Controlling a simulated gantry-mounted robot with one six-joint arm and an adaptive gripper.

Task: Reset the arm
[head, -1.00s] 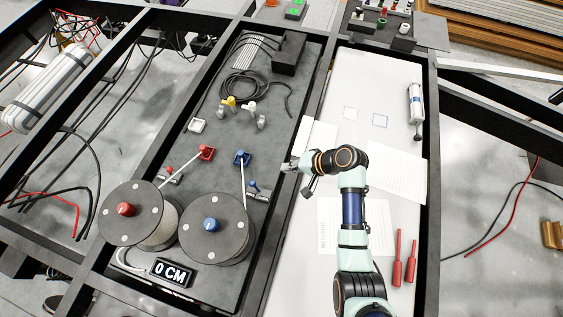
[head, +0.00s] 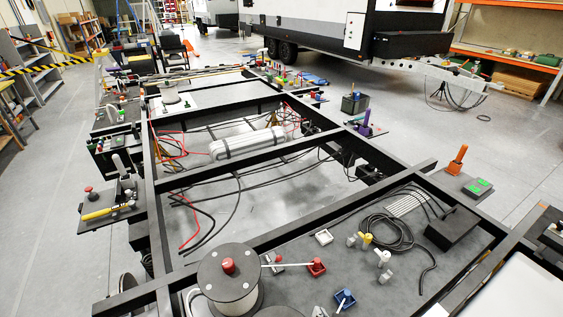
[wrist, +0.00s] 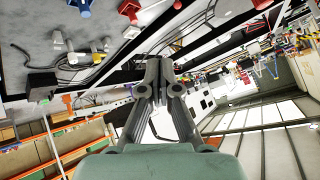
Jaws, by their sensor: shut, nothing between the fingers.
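My gripper (wrist: 159,66) shows in the wrist view with its two dark fingers together and nothing between them. It is held clear, with the dark work panel (wrist: 105,45) beyond it at the upper left and the room beyond at the right. The wrist picture looks upside down or strongly tilted. In the head view now, my gripper is out of frame.
In the head view, the black chassis frame (head: 290,223) runs across the picture. The panel carries a cable reel (head: 228,280), a red clamp (head: 316,267), a blue clamp (head: 345,298), a coiled black cable (head: 390,232) and a black box (head: 453,231). A caravan (head: 330,25) stands behind.

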